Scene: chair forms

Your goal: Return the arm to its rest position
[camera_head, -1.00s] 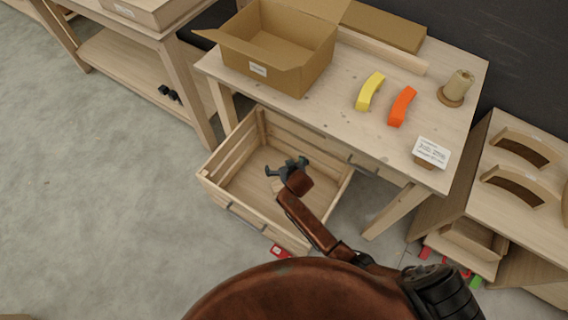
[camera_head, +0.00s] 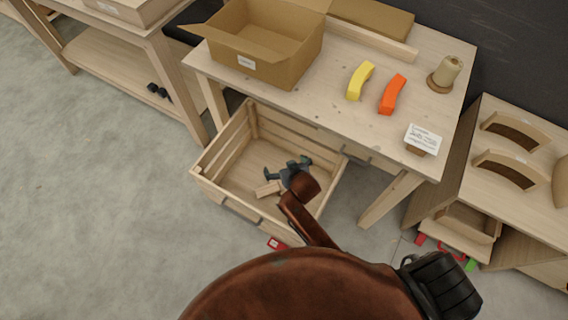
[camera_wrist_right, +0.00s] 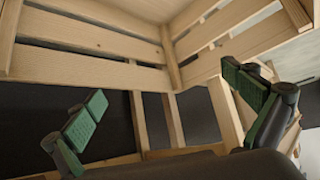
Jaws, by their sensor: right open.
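My right gripper (camera_head: 288,172) is open, over the slatted wooden crate (camera_head: 215,154) in the head view. My brown right arm reaches up to it from the bottom. In the wrist view its two green-padded fingers (camera_wrist_right: 168,102) stand wide apart with nothing between them. The crate's slatted walls (camera_wrist_right: 95,42) fill much of that view. A small pale wooden piece (camera_head: 267,189) shows beside the gripper inside the crate. My left gripper is not in view.
The worktable (camera_head: 330,118) behind the crate holds an open cardboard box (camera_head: 265,55), a yellow curved piece (camera_head: 360,81), an orange curved piece (camera_head: 393,94), a twine spool (camera_head: 445,74) and a card (camera_head: 423,139). A shelf unit (camera_head: 480,205) stands right.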

